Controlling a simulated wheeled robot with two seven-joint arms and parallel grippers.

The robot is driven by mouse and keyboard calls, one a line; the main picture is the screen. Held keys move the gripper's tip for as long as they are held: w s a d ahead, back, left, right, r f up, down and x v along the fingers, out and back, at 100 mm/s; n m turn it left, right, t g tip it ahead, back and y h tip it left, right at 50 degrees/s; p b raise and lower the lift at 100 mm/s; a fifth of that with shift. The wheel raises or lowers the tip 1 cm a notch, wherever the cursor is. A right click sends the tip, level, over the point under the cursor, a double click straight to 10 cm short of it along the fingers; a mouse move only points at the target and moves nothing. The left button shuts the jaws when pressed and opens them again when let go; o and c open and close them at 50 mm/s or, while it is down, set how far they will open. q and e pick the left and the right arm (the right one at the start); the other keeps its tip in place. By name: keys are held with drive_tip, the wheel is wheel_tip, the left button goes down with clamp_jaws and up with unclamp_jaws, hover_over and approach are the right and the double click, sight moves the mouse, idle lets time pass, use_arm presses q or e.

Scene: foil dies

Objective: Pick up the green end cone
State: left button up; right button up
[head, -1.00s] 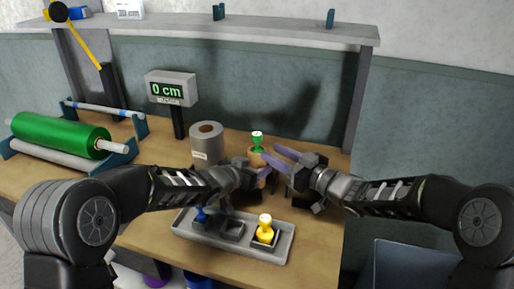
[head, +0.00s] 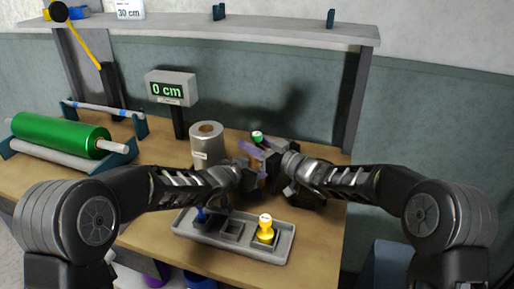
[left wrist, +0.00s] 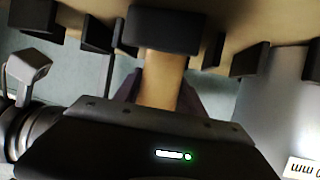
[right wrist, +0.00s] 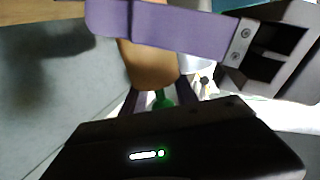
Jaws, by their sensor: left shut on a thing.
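The green end cone (head: 257,135) shows in the head view just above the right gripper's purple fingers, which hide its lower part. A bit of its green (right wrist: 163,99) shows in the right wrist view between those fingers, beyond a tan core. My right gripper (head: 255,150) is open, with its fingers around or beside the cone; contact cannot be told. My left gripper (head: 256,172) is shut on the tan core (left wrist: 160,88). The core also shows in the right wrist view (right wrist: 148,68). Whether the cone sits in the core is hidden.
A grey tray (head: 183,228) in front holds a blue cone (head: 201,214), an empty slot and a yellow cone (head: 265,229). A silver roll (head: 207,146) stands close left of the grippers. A display (head: 170,88) reads 0 cm. A green roll (head: 60,136) lies at left.

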drive_tip(key=shift+w+a, duration=0.4)
drive_tip(key=shift+w, duration=0.05)
drive_tip(key=shift+c, duration=0.2)
clamp_jaws()
idle(0.5)
